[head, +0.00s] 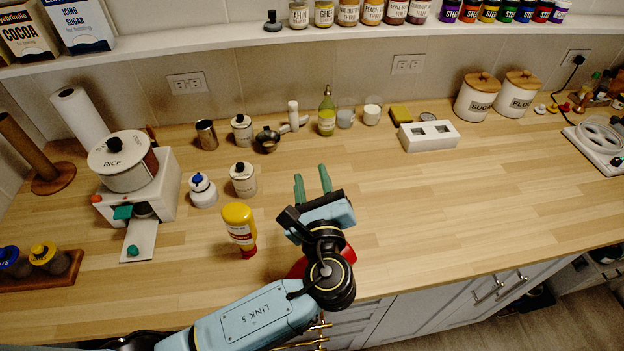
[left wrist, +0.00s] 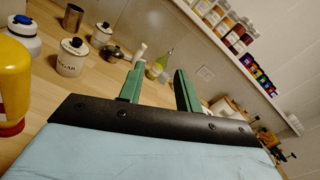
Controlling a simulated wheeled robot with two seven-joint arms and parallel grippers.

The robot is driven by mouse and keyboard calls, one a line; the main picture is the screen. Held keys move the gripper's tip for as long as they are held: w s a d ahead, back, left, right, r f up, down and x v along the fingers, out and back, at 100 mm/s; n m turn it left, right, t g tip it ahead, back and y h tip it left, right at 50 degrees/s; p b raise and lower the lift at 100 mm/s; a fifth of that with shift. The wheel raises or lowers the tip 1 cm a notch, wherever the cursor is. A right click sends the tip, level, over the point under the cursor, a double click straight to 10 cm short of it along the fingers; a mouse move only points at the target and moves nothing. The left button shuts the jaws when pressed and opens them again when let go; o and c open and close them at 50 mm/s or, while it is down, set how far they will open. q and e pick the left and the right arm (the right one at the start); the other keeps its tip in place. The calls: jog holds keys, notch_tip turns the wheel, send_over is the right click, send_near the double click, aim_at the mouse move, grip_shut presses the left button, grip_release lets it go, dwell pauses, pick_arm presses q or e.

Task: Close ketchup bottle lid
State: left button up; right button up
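A yellow squeeze bottle with a white label and red lower end (head: 239,228) stands on the wooden counter, left of my left gripper. Its yellow body also shows at the left edge of the left wrist view (left wrist: 13,80). A red object (head: 298,268) is mostly hidden behind my left wrist; I cannot tell whether it is the ketchup bottle or its lid. My left gripper (head: 311,177) is open, its two green fingers apart and empty, pointing toward the back of the counter. The left wrist view also shows the open fingers (left wrist: 159,72). My right gripper is not in view.
A sugar canister (head: 243,181), a white bottle with a blue cap (head: 202,190) and a rice dispenser (head: 124,165) stand to the left. A green bottle (head: 326,115) and a white block with two openings (head: 428,135) are farther back.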

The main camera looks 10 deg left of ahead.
pick_arm(q)
jog(key=o, duration=0.3)
jog(key=shift+o, duration=0.2)
jog(key=b+v, duration=0.1)
jog(key=v, duration=1.2)
jog(key=shift+s+b, duration=0.25)
jog(key=shift+b, duration=0.1)
jog(key=shift+c, duration=0.4)
